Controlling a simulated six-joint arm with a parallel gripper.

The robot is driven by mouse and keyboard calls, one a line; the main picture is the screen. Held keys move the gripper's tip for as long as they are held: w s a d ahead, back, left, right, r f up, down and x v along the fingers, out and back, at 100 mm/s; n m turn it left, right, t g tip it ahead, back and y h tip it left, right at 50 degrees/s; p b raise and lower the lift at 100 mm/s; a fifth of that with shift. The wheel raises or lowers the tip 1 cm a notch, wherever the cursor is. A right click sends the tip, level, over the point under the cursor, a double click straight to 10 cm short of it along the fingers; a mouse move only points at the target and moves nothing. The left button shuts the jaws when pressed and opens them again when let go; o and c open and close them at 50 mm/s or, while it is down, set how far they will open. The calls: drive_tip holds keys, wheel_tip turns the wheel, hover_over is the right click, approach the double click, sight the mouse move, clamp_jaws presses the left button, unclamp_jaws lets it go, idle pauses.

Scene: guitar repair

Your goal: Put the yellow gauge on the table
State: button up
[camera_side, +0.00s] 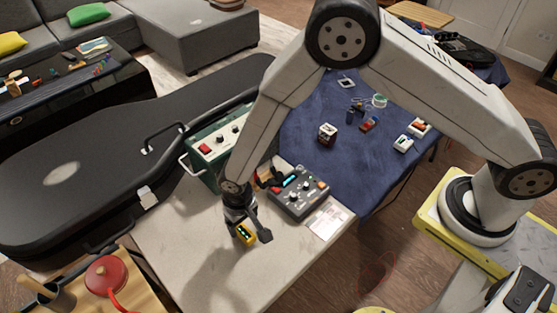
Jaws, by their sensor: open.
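The yellow gauge (246,233) is a small yellow block with a dark face showing green marks. It is at the white table (200,262), right at my gripper (252,233). My gripper points down over the table and its jaws are open, one dark finger showing to the right of the gauge. The gauge seems to be between or just in front of the fingers. I cannot tell whether its underside touches the table top, and the far finger is mostly hidden.
A grey control box with knobs (299,193) stands right of my gripper, and a green box with a handle (207,152) behind it. A black guitar case (75,185) lies to the left. A red round object (106,276) is at front left. The table's front part is clear.

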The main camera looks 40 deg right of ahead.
sight(246, 231)
wheel_tip(246, 231, up, 7)
idle(0.5)
drive_tip(key=shift+r, duration=0.1)
idle(0.4)
drive_tip(key=s+d+r+t, duration=0.1)
drive_tip(key=d+r, duration=0.8)
drive_tip(key=d, duration=0.4)
drive_tip(key=s+d+r+t, duration=0.1)
drive_tip(key=s+d+r, duration=0.3)
drive_tip(key=s+d, duration=0.3)
drive_tip(key=d, duration=0.4)
drive_tip(key=shift+s+r+t, duration=0.2)
drive_tip(key=shift+s+t, duration=0.1)
drive_tip(key=shift+s, duration=0.05)
